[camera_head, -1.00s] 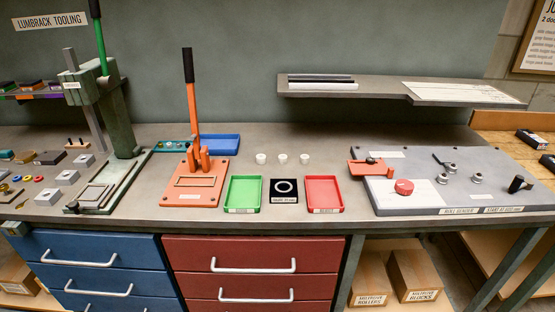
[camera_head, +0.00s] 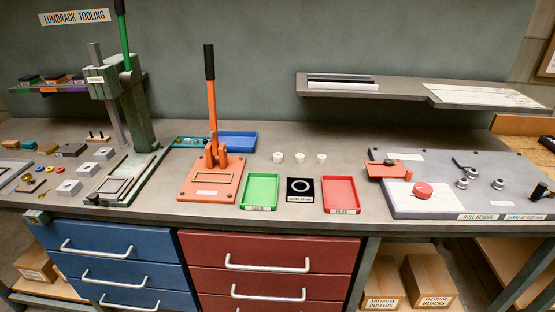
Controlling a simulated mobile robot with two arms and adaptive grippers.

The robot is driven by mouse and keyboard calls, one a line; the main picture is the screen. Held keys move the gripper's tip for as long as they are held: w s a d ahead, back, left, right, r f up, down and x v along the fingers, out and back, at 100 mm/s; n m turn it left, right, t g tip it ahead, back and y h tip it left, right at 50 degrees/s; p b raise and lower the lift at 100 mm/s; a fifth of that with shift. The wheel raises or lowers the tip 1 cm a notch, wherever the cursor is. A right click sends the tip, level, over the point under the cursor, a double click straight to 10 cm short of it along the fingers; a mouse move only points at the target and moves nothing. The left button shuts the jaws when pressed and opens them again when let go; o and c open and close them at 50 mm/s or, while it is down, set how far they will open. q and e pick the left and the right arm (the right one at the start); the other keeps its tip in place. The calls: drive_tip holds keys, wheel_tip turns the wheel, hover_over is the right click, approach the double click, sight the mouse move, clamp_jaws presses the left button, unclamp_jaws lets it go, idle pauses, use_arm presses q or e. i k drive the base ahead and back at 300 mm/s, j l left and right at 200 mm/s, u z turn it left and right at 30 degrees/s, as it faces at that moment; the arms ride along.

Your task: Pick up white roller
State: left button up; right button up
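Three small white rollers stand in a row on the grey bench top, behind the trays: a left one (camera_head: 278,157), a middle one (camera_head: 300,157) and a right one (camera_head: 322,158). They stand apart from one another. Neither of my grippers is in view, and nothing touches the rollers.
A green tray (camera_head: 260,191), a black gauge plate with a white ring (camera_head: 300,189) and a red tray (camera_head: 341,195) lie in front. An orange lever press (camera_head: 210,180) stands left, a blue tray (camera_head: 238,142) behind it. A roll bender (camera_head: 450,208) is right, below a shelf (camera_head: 400,92).

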sight(278, 157)
drive_tip(key=i+l+u, duration=0.1)
drive_tip(key=i+u, duration=0.2)
drive_tip(key=u, duration=0.15)
drive_tip(key=i+l+u, duration=0.25)
drive_tip(key=u, duration=0.25)
